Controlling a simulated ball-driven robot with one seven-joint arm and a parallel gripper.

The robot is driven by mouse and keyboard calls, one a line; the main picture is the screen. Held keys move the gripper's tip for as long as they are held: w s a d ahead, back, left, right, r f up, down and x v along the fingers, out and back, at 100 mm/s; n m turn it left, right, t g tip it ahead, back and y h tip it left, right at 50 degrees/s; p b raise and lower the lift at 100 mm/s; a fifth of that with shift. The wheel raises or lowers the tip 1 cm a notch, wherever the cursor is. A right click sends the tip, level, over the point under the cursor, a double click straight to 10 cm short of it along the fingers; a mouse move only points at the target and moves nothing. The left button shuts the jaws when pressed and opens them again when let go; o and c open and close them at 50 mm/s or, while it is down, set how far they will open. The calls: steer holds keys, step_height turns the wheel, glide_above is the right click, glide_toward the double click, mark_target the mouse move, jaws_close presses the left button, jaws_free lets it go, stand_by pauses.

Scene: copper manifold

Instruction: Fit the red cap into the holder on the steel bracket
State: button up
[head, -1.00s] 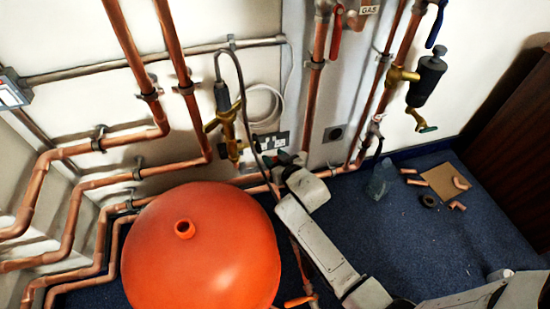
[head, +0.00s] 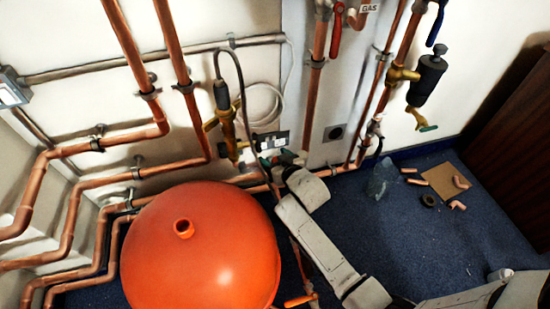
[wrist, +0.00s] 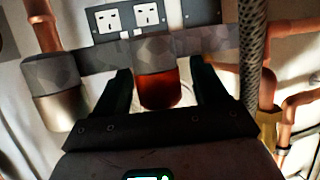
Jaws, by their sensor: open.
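In the wrist view, my gripper (wrist: 161,72) is open, with one black finger on each side of the red cap (wrist: 158,90). A gap shows between the cap and each finger. The cap's upper end meets a grey, mottled cylindrical holder (wrist: 154,54) on the steel bracket (wrist: 102,58). How deep the cap sits cannot be told. A second grey holder (wrist: 52,76) at the left has a pale metallic cap (wrist: 60,109) at its lower end. In the head view, my gripper is by the wall near the socket; the cap and bracket are too small or hidden to make out.
A double socket (wrist: 130,20) is on the wall behind the bracket. A braided hose (wrist: 251,50) and copper pipes (wrist: 297,108) stand close on the right. In the head view, a large orange vessel (head: 205,255) stands left of my arm.

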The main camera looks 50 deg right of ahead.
steer(key=p+v, duration=0.3)
steer(key=v, duration=0.7)
steer(key=shift+s, duration=0.35)
steer(key=shift+a+r, duration=0.1)
steer(key=shift+a, duration=0.1)
steer(key=s+a+n+g+y, duration=0.2)
steer(key=s+a+g, duration=0.4)
steer(key=s, duration=0.3)
steer(key=s+a+n+g+y, duration=0.25)
steer(key=s+a+g, duration=0.3)
steer(key=s, duration=0.35)
step_height(320, 180, up, 27)
steer(key=p, duration=2.6)
steer(key=shift+f, duration=0.25)
steer(key=shift+d+m, duration=0.1)
steer(key=shift+m, duration=0.15)
